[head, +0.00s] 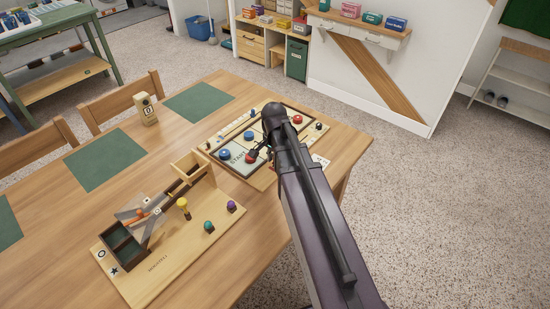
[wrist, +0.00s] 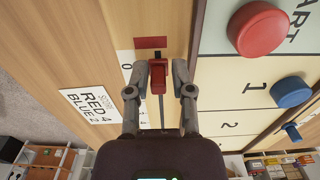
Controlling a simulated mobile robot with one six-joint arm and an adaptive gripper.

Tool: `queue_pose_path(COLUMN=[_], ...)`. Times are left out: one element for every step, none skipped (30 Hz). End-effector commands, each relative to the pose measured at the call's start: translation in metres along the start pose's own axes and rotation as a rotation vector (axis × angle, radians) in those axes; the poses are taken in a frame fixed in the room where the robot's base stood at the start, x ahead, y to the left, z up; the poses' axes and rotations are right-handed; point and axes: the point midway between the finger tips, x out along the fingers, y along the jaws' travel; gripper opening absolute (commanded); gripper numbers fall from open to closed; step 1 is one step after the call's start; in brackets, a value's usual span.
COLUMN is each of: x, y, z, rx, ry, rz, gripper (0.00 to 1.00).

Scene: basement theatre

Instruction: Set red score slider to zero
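The red score slider (wrist: 157,76) is a small red knob on a narrow slot in a pale number strip (wrist: 125,58). A 0 is printed beside the strip's upper part in the wrist view, and the knob is close to that mark's level. My gripper (wrist: 160,70) has one finger on each side of the knob, with a narrow gap visible at the right; contact on the left is unclear. A red label (wrist: 150,43) lies just beyond the slot's end.
A score card (wrist: 92,105) reading RED 4, BLUE 2 lies beside the strip. A red disc (wrist: 258,28) and a blue disc (wrist: 290,91) rest on the board nearby. A wooden catapult-like game (head: 165,270) and a small wooden block (head: 146,109) share the table.

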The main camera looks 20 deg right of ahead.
Motion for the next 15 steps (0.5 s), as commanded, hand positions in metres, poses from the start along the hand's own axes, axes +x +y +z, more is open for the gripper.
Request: queue_pose_path(x=[0.0,0.0,0.0,0.0,0.0,0.0,0.0,-0.0001,-0.0001,-0.0001,-0.0001,-0.0001,-0.0001,-0.0001,-0.0001], y=[0.0009,0.0014,0.0018,0.002,0.0022,0.0025,0.0026,0.0028,0.0029,0.003,0.003,0.003,0.003,0.003,0.003], z=[-0.0014,-0.002,-0.0028,-0.0034,-0.0038,-0.0042,-0.0046,-0.0048,-0.0051,-0.0052,-0.0053,-0.0054,-0.0054,-0.0055,-0.0055], rx=[0.002,0.003,0.004,0.005,0.005,0.006,0.006,0.007,0.007,0.007,0.008,0.008,0.008,0.008,0.008], ry=[0.001,0.002,0.003,0.003,0.003,0.004,0.004,0.004,0.005,0.005,0.005,0.005,0.005,0.005,0.006], rz=[0.0,0.0,0.001,0.001,0.001,0.001,0.001,0.001,0.001,0.001,0.001,0.001,0.001,0.001,0.001], gripper=[0.54,0.54,0.54,0.54,0.54,0.54,0.54,0.54,0.54,0.54,0.54,0.54,0.54,0.54,0.54])
